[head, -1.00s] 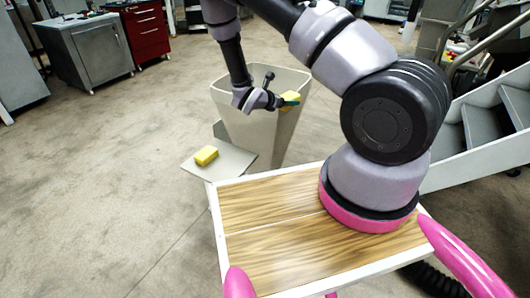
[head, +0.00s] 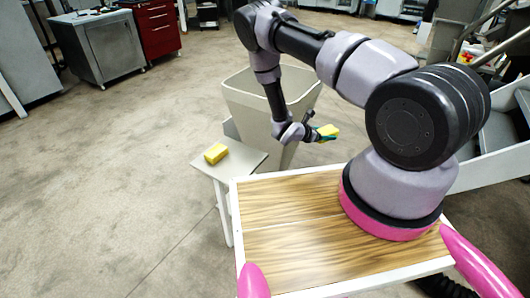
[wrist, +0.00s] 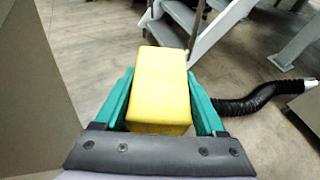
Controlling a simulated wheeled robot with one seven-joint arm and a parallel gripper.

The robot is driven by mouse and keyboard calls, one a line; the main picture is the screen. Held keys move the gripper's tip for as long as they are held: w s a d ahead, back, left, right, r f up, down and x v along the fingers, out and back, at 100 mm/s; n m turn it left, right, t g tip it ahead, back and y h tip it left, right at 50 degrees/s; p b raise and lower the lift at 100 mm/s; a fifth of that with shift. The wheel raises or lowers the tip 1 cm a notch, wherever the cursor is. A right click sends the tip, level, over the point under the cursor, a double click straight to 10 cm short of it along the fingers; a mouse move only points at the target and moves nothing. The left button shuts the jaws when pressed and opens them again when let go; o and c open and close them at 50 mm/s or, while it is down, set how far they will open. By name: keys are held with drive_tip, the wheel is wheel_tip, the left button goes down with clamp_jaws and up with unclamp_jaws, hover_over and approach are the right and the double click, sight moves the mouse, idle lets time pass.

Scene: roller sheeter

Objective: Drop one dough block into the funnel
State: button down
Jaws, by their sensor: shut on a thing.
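My gripper (head: 318,134) is shut on a yellow dough block (head: 328,130). In the wrist view the block (wrist: 160,88) sits between the two green fingers of my gripper (wrist: 160,100). A second yellow dough block (head: 216,153) lies on a small pale side table (head: 243,163). The funnel (head: 246,102) is a tall beige open-topped bin shape behind my arm. In the head view my gripper and the held block are in front of the funnel's right side, lower than its rim. My arm hides part of the funnel.
My wood-topped base is in the foreground. Grey metal stairs (wrist: 205,28) stand on the right, with a black hose (wrist: 255,100) on the floor in the wrist view. A grey cabinet (head: 105,48) and a red drawer cabinet (head: 157,30) stand at the back left. The left floor is clear.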

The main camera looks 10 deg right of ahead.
drive_tip(key=shift+d+f, duration=0.15)
drive_tip(key=shift+f, duration=0.05)
